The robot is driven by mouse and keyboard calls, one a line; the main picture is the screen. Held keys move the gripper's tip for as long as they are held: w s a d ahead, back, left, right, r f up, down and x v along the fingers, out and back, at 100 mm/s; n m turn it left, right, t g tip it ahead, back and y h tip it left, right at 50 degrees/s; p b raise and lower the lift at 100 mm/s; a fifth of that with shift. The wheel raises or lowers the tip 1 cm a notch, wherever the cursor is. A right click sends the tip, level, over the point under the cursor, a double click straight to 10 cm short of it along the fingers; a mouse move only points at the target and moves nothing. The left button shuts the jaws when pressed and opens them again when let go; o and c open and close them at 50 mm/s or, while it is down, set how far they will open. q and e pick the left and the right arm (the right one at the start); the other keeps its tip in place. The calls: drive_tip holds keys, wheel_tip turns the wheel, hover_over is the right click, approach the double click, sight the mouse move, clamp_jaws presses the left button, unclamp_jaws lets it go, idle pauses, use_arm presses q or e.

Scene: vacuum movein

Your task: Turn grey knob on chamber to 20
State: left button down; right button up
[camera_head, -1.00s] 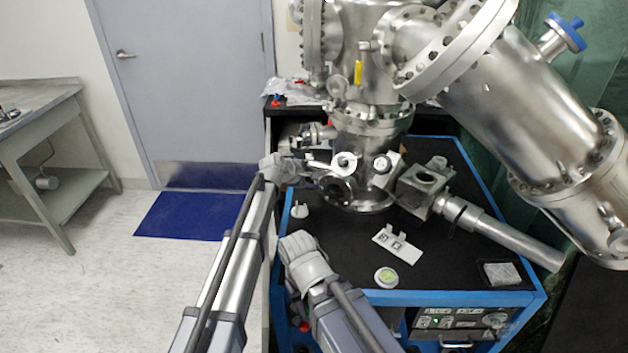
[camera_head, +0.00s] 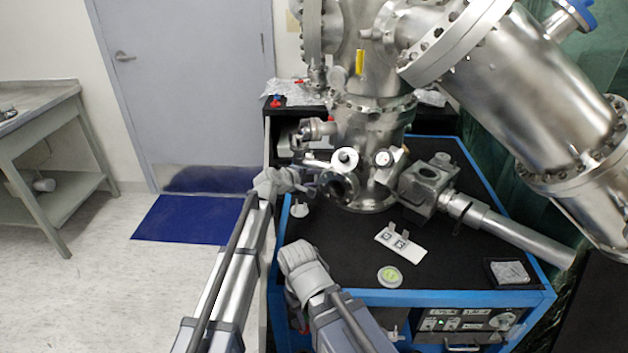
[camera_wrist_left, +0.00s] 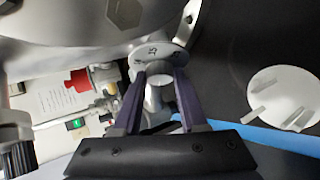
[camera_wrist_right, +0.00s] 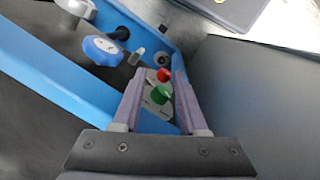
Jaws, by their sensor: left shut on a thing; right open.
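The grey knob (camera_wrist_left: 157,92) shows in the left wrist view, in front of a round pale dial plate (camera_wrist_left: 157,55) with small dark numerals that I cannot read surely. My left gripper (camera_wrist_left: 159,80) is shut on the knob, one finger on each side. In the head view my left gripper (camera_head: 308,184) reaches the lower left side of the steel chamber (camera_head: 370,125), and the knob is hidden there. My right gripper (camera_wrist_right: 159,73) is open and empty. Its wrist is over the cart's front left part in the head view, with the fingers out of sight.
The black cart top (camera_head: 340,240) has a blue frame and carries a white bracket (camera_head: 400,243) and a round greenish disc (camera_head: 390,276). A steel tube (camera_head: 510,235) juts out right. The right wrist view shows a blue knob (camera_wrist_right: 102,49) and red and green buttons (camera_wrist_right: 160,93).

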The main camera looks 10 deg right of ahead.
use_arm(q)
drive_tip(key=shift+c, duration=2.2)
unclamp_jaws()
